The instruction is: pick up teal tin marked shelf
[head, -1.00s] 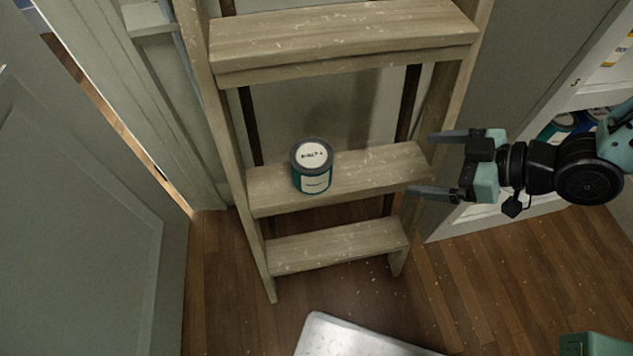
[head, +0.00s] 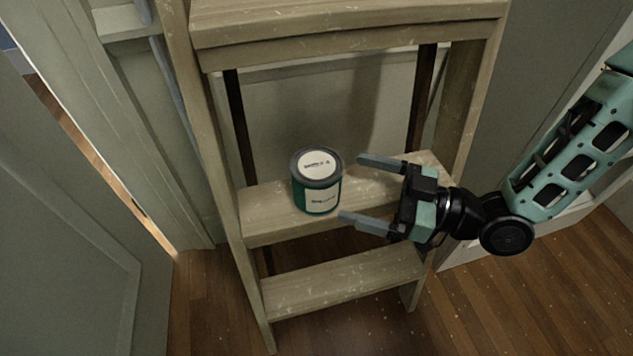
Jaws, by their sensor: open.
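The teal tin (head: 317,197) stands upright on a wooden step of a ladder-like shelf unit (head: 262,219). It has a dark rim, a pale round lid label and a pale side label; the lettering is too small to read surely. My gripper (head: 353,188) is open and empty, just right of the tin. Its two fingers point left toward the tin, one farther back and one nearer the front. The front fingertip shows close to the tin's right side; I cannot tell whether it touches. The tin is not between the fingers.
A higher step (head: 345,30) spans above the tin, and a lower step (head: 340,285) lies below. Side rails (head: 210,170) flank the steps. A grey-green door panel (head: 75,220) stands at left. Wooden floor (head: 215,310) shows below.

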